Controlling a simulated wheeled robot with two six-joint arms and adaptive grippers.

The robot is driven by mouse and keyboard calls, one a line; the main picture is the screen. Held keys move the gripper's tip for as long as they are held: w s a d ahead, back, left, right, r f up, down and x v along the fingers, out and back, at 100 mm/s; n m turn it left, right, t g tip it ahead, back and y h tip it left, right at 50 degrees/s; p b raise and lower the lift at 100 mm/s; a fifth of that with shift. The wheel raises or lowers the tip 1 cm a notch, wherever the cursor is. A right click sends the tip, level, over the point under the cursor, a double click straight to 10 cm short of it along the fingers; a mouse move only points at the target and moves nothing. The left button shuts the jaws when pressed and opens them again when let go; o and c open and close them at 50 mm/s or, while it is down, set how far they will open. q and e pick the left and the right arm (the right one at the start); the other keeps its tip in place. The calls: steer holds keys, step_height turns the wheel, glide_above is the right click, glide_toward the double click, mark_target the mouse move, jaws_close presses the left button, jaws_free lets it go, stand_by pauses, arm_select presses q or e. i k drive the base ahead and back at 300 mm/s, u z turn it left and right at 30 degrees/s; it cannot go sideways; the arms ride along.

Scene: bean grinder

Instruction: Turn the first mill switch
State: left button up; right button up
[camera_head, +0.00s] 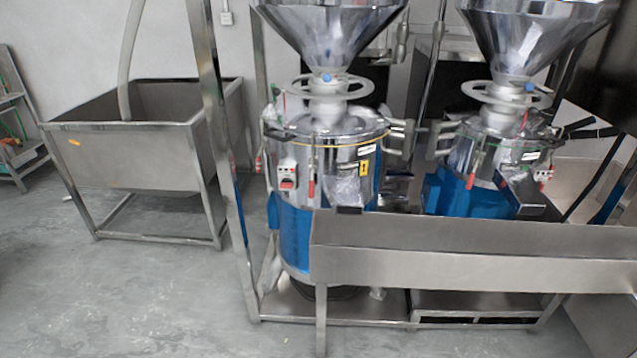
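The first mill (295,230) stands left of the second, with a polished steel upper body and a blue lower body. Its switch (287,173) is a small white box with a red part on the front left of the steel body. I cannot tell the switch's position at this size. The second mill (460,195) stands to the right, with a similar small white and red switch (543,174). Each mill has a steel hopper on top. Neither of my grippers shows in the head view.
A long steel trough (470,265) stands in front of the mills and hides part of their lower bodies. A slanted steel post (212,100) rises left of the first mill. A steel tub (130,150) on legs stands further left. The grey floor (120,290) at front left is clear.

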mark_target(285, 182)
steer(key=k, duration=1.1)
steer(key=z, duration=1.1)
steer(key=i, duration=1.65)
steer(key=u, duration=0.45)
steer(key=i, duration=0.85)
steer(key=u, duration=0.85)
